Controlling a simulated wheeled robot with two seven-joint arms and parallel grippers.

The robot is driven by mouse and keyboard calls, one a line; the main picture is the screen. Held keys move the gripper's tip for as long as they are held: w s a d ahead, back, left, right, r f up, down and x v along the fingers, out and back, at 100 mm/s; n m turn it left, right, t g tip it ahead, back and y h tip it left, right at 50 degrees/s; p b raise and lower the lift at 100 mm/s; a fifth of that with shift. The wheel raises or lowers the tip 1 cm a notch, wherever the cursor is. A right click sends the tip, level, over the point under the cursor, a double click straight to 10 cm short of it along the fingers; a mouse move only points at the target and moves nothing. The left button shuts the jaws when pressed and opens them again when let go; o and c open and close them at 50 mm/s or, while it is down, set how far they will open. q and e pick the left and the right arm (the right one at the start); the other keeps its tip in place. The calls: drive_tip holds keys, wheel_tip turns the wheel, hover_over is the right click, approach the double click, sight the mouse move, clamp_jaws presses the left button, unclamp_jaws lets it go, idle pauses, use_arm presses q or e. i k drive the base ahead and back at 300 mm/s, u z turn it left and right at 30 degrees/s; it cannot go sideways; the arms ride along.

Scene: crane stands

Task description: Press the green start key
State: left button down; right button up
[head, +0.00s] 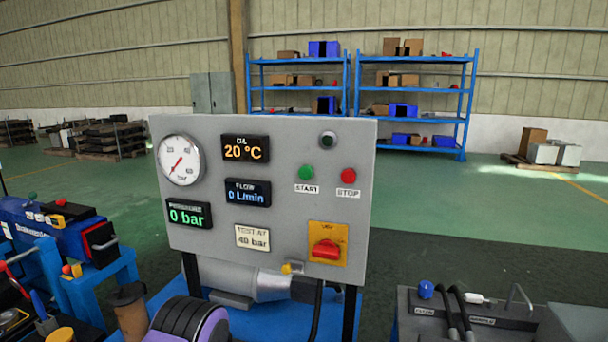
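The green start key (306,172) is a round button on the grey control panel (280,220), above a white START label. The red stop key (348,175) is just to its right, above a STOP label. A dark round lamp or key (328,138) sits above them. Neither of my grippers shows in the head view, and nothing touches or covers the panel's face.
The panel carries a dial gauge (181,160), several displays and a red rotary switch (326,250) on a yellow plate. Below it are a grey motor (245,280) and a purple-black cylinder (190,322). Blue shelves (298,88) stand far behind. Benches flank both sides.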

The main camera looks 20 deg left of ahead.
sight(305, 172)
drive_tip(key=z, duration=1.8)
drive_tip(key=k, duration=0.85)
drive_tip(key=u, duration=1.4)
drive_tip(key=i, duration=0.55)
